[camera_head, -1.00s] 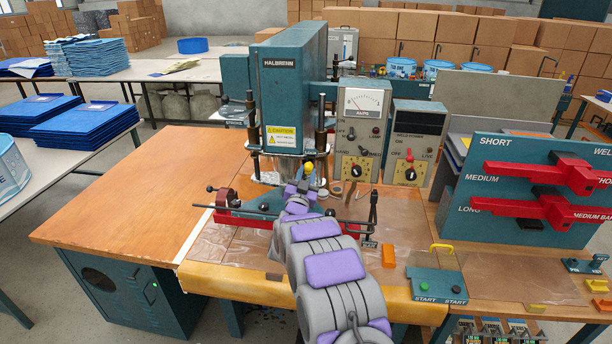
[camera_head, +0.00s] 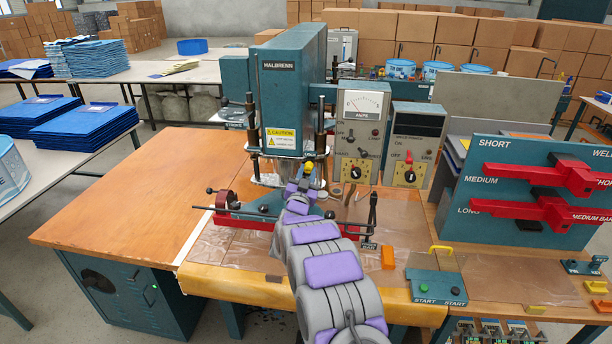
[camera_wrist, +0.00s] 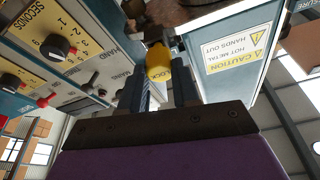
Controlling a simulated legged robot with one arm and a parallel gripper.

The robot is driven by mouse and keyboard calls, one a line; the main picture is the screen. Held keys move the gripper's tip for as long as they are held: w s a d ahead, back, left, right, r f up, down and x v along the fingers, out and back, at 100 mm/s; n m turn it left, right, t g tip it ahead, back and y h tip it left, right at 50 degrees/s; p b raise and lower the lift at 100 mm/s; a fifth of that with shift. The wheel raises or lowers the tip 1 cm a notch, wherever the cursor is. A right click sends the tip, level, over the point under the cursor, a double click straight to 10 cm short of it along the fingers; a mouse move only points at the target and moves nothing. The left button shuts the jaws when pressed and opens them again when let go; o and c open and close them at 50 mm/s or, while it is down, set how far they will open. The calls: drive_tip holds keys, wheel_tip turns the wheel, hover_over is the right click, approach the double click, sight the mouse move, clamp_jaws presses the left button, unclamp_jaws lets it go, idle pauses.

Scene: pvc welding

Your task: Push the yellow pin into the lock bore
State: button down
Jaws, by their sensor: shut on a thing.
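The yellow pin (camera_wrist: 158,62) shows between my gripper's two dark fingers in the wrist view, its rounded yellow head facing the camera. In the head view the yellow pin (camera_head: 309,167) is a small spot at the tip of my arm, just under the "LOCK" label on the welding press (camera_head: 291,95). My gripper (camera_wrist: 166,88) is shut on the pin; it also shows in the head view (camera_head: 306,178). The lock bore is hidden behind the pin and gripper, so I cannot tell how deep the pin sits.
The red clamp bar fixture (camera_head: 230,215) lies below the press. A black upright lever (camera_head: 373,212) stands right of my arm. Control boxes (camera_head: 360,130) stand right of the press. An orange block (camera_head: 388,258) and start buttons (camera_head: 436,286) are at front right. The left tabletop (camera_head: 140,205) is clear.

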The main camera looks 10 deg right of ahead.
drive_tip(key=shift+w+d, duration=0.25)
drive_tip(key=shift+w, duration=0.45)
drive_tip(key=c, duration=0.8)
unclamp_jaws()
drive_tip(key=shift+o, duration=0.2)
drive_tip(key=p+v, duration=0.1)
drive_tip(key=v, duration=1.6)
drive_tip(key=shift+s+p, duration=0.2)
drive_tip(key=shift+p, duration=0.2)
drive_tip(key=shift+a, duration=0.1)
